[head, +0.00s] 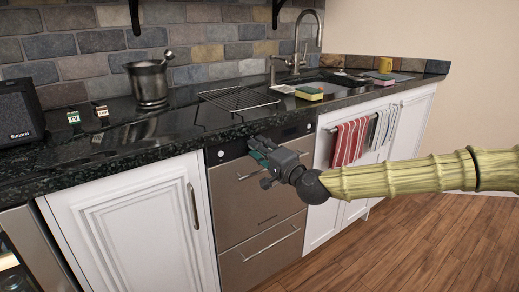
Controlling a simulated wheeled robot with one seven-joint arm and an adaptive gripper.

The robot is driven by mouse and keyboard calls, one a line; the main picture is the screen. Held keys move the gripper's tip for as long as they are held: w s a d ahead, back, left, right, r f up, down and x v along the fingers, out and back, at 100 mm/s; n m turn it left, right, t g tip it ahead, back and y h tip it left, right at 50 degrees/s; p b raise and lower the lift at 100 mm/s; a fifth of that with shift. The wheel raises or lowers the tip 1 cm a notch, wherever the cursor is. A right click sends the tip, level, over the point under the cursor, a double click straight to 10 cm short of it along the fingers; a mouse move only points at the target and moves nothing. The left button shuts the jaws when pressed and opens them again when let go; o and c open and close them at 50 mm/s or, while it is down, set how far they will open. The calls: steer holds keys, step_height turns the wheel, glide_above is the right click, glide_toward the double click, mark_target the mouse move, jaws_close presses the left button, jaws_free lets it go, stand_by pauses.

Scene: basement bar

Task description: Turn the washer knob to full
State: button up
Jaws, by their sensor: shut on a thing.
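The washer (245,208) is a steel-fronted unit with two drawer-like panels and bar handles, set under the dark counter. A dark control strip runs along its top edge, with a small round white part (221,154) at its left end. My gripper (255,150) is at this strip, a little right of the white part. Its fingertips are shut at the strip; the knob between them is hidden by the gripper, so its setting cannot be read. My arm reaches in from the right.
The black stone counter (110,160) overhangs the washer just above my gripper. Striped towels (350,143) hang right of my gripper. The wooden floor (420,240) is clear.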

steer(key=o, duration=1.1)
steer(key=shift+w+d, duration=0.1)
steer(key=shift+d, duration=0.1)
steer(key=shift+c, duration=0.2)
steer(key=shift+a, duration=0.15)
steer(key=v, duration=0.8)
steer(key=shift+f, duration=0.1)
